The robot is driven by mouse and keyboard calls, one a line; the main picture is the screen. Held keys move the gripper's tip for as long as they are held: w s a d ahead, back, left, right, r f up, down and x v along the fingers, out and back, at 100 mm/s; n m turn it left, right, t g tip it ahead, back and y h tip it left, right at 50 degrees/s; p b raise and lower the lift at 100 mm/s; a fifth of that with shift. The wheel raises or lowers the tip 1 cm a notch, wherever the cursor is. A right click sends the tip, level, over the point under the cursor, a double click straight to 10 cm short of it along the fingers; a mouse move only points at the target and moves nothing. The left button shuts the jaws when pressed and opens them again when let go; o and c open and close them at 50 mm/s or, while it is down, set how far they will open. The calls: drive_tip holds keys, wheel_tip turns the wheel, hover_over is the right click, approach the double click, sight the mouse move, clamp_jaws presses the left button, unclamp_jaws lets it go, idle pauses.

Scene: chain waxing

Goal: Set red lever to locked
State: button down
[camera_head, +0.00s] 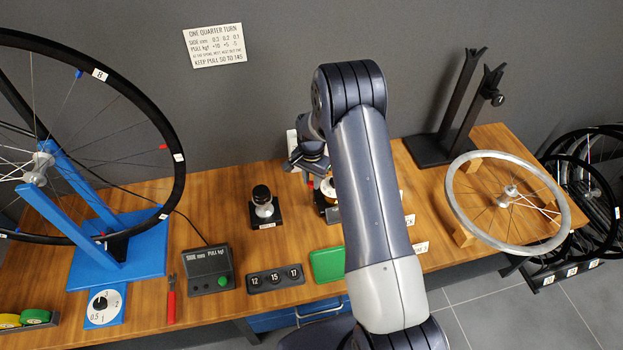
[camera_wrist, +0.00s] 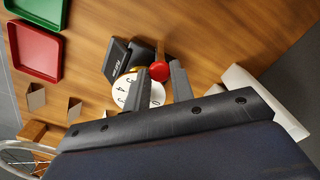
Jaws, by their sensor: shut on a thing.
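The red lever shows as a round red knob (camera_wrist: 159,72) in the wrist view, beside a white numbered dial (camera_wrist: 125,92) and a dark block with a small label (camera_wrist: 116,62). My gripper (camera_wrist: 161,67) is shut on the red knob, with one dark finger on each side of it. The lever's shaft is mostly hidden, and I cannot read any locked mark. In the head view, my arm covers most of this device, and only a dark and pale part of it (camera_head: 327,190) shows beside the arm.
A green tray (camera_wrist: 38,8) and a red tray (camera_wrist: 35,52) lie on the wooden bench in the wrist view. In the head view, a blue wheel stand (camera_head: 120,262) is at the left, a silver rim (camera_head: 455,205) at the right, and a dark knobbed tool (camera_head: 263,205) left of my arm.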

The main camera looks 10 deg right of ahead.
drive_tip(key=shift+w, duration=0.35)
drive_tip(key=w+f+b, duration=0.4)
drive_tip(key=w+b, duration=0.3)
drive_tip(key=w, duration=0.2)
idle(0.8)
drive_tip(key=shift+f, duration=0.15)
drive_tip(key=shift+a, duration=0.1)
drive_tip(key=c, duration=1.2)
unclamp_jaws()
drive_tip(key=shift+w+a+f, duration=0.2)
drive_tip(key=shift+w, duration=0.05)
drive_tip(key=shift+c, duration=0.2)
drive_tip(key=shift+s+d, duration=0.1)
drive_tip(key=shift+d, duration=0.05)
